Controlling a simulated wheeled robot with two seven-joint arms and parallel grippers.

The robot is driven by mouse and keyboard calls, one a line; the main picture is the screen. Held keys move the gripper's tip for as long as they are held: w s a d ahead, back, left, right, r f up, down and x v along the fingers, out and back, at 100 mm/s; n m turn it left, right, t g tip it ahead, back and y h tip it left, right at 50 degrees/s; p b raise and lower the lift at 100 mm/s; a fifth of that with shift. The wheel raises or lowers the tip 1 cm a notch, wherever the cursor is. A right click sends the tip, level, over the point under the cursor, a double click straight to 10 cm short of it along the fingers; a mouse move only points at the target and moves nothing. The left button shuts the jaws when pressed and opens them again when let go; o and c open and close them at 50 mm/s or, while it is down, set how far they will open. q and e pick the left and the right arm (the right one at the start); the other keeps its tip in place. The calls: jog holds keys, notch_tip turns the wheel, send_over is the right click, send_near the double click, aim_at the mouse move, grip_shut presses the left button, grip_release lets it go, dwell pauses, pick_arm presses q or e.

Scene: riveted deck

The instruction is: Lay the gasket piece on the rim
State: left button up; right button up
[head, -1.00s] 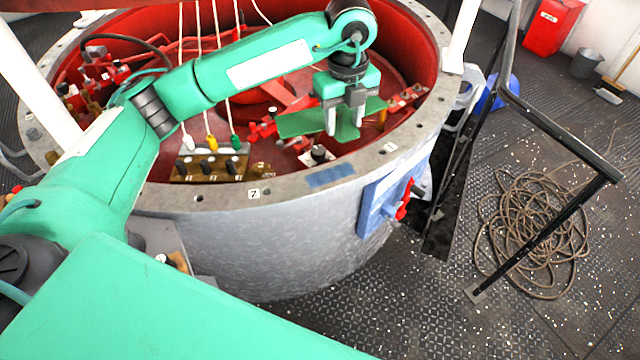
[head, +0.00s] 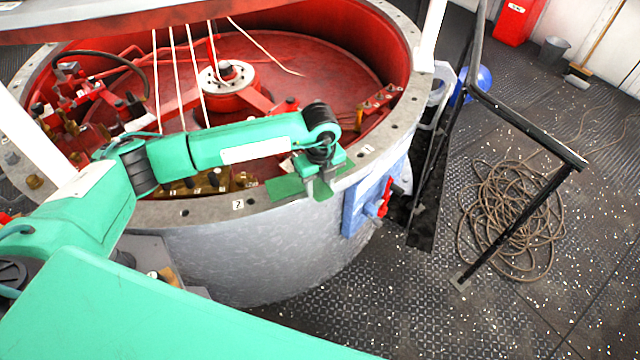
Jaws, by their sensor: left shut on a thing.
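The gasket piece (head: 285,188) is a flat green strip. My left gripper (head: 318,190) is shut on it and points down at the near right part of the grey rim (head: 372,150). The strip sticks out on the left side of the fingers and overlaps the rim in the picture. I cannot tell whether it touches the rim or hangs just above it. The blue patch on the rim seen earlier is hidden behind the gripper and strip. My right gripper is not in view.
The rim has bolt holes and a small number tag (head: 238,204), and circles a red well (head: 320,70) with cords and fittings. A blue plate with a red valve (head: 383,197) is on the outer wall. A black rail (head: 530,125) and coiled rope (head: 510,215) are at right.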

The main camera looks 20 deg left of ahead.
aim_at(320, 189)
pick_arm(q)
jog(key=shift+f, duration=0.9)
jog(key=o, duration=1)
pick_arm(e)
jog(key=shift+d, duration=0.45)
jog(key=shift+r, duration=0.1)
pick_arm(q)
jog(key=shift+r, duration=0.4)
notch_tip(320, 189, up, 12)
jog(key=b, duration=0.3)
jog(key=shift+f, duration=0.25)
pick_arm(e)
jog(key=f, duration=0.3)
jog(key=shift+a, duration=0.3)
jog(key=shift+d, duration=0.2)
